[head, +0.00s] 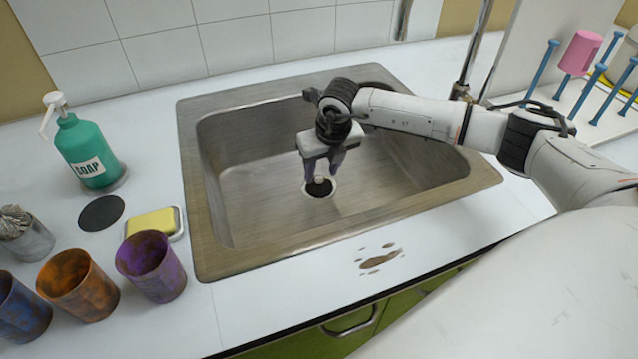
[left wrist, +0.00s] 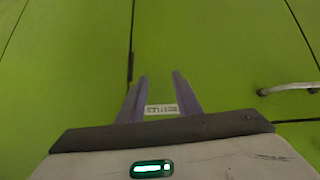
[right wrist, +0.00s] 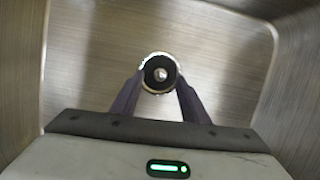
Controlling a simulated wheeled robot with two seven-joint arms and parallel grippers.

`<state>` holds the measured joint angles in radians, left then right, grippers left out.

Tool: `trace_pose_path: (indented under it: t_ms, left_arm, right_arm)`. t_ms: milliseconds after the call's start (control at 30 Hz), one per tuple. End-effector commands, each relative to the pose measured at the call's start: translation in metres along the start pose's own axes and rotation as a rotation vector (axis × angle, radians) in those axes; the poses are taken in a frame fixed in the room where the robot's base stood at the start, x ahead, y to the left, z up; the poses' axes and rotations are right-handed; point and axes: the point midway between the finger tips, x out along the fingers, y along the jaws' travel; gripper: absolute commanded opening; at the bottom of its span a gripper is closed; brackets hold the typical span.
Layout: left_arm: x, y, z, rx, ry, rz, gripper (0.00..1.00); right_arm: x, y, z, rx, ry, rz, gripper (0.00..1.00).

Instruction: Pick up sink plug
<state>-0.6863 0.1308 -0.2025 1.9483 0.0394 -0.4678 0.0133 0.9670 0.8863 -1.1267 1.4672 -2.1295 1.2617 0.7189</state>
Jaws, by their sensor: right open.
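The sink plug (head: 319,189) is a dark round disc with a small pale knob in its middle. It sits in the drain at the bottom of the steel sink (head: 252,205). In the right wrist view the plug (right wrist: 152,76) shows from above, ringed by the bright drain rim. My right gripper (head: 321,177) points down into the sink, open, just over the plug. Its fingertips appear on either side of the plug; I cannot tell whether they touch it. My left gripper (left wrist: 160,78) is open and empty, facing the green cabinet doors.
A green soap bottle (head: 86,152), a black disc (head: 101,213), a yellow sponge (head: 152,222) and several coloured cups, including a purple one (head: 160,277), stand left of the sink. A faucet (head: 470,60) rises behind my right arm. A rack with blue pegs (head: 543,68) stands right.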

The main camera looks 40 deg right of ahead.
Motion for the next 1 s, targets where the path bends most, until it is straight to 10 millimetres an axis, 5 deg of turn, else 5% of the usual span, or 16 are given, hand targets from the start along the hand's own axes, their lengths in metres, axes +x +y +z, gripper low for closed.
trace_pose_path:
  t_ms: [200, 433, 700, 1000]
  left_arm:
    - [0.0, 0.0, 0.0, 0.0, 0.0, 0.0, 0.31]
    - [0.0, 0.0, 0.0, 0.0, 0.0, 0.0, 0.31]
    - [0.0, -0.001, 0.0, 0.0, 0.0, -0.001, 0.31]
    - [0.0, -0.001, 0.0, 0.0, 0.0, -0.001, 0.31]
  right_arm:
    - [0.024, -0.001, 0.0, 0.0, 0.0, 0.0, 0.41]
    - [0.025, -0.001, 0.001, 0.0, -0.001, 0.001, 0.41]
    - [0.025, -0.001, 0.001, 0.0, -0.001, 0.001, 0.0]
    - [0.021, -0.001, 0.003, 0.001, -0.003, 0.002, 0.0]
